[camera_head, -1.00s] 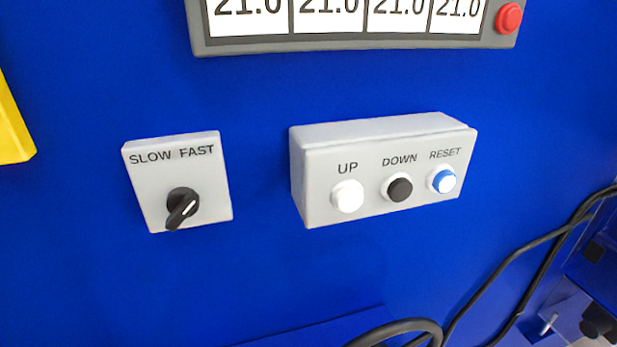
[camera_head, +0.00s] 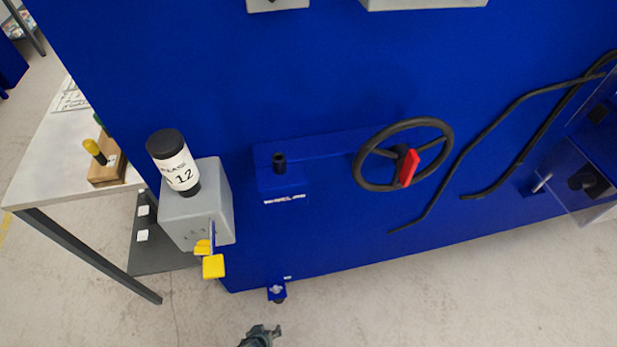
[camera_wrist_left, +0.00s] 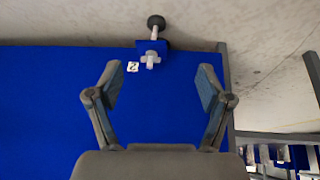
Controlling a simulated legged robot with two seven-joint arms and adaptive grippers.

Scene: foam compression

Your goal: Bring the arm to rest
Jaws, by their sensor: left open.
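My left gripper (camera_wrist_left: 158,88) is open and empty in the left wrist view, its two fingers spread wide apart. Between and beyond the fingertips shows a blue bracket with a levelling foot (camera_wrist_left: 152,50) at the edge of the blue machine. In the head view a small dark part at the bottom edge, above the floor, looks like the tip of my left gripper (camera_head: 260,337). It is in front of the blue machine (camera_head: 330,240) and apart from it. My right gripper is in neither view.
A black handwheel (camera_head: 441,124) with a red handle stands out from the machine. A grey box (camera_head: 210,215) with a black-and-white cylinder (camera_head: 178,162) on it is at the machine's left corner. A table (camera_head: 50,165) stands at the left. The floor in front is clear.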

